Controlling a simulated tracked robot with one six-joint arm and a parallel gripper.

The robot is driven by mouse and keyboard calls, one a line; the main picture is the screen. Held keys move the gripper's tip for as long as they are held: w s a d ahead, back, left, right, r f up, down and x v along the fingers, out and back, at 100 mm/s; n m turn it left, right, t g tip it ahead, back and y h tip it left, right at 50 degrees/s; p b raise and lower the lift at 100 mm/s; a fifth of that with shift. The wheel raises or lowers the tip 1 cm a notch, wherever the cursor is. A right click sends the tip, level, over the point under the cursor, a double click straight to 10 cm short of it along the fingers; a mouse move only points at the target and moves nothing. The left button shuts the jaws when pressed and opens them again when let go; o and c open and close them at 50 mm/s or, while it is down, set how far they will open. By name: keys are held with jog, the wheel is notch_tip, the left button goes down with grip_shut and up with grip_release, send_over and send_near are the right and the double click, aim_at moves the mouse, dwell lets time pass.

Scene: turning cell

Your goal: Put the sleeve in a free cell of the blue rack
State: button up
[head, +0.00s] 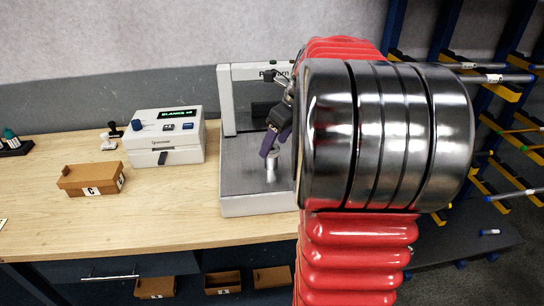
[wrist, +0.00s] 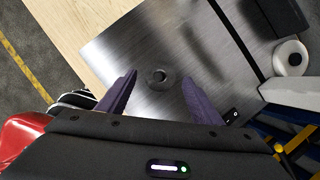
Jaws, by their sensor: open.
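The sleeve (wrist: 160,87), a small grey metal ring with a dark hole, stands on the bare metal plate of the bench machine. In the head view the sleeve (head: 271,175) shows as a short shiny upright cylinder below my fingers. My gripper (wrist: 159,77) is open, with its two purple fingers on either side of the sleeve and a gap at each side. In the head view my gripper (head: 270,145) is partly hidden by my arm. A blue rack (head: 440,40) with yellow brackets holds bars at the right; I cannot make out separate cells in it.
The machine (head: 226,100) has a pale upright frame behind its plate (head: 240,190). A white box with a display (head: 165,140) and a brown bin (head: 92,180) stand on the wooden bench (head: 150,225) to the left. The bench's front left is mostly clear.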

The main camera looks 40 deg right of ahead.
jog(key=x, duration=0.4)
jog(key=shift+s+f, duration=0.1)
jog(key=shift+f, duration=0.1)
dwell(0.3)
grip_shut()
dwell(0.6)
jog(key=shift+r, duration=0.15)
notch_tip(320, 180, up, 10)
dwell(0.5)
dwell(0.4)
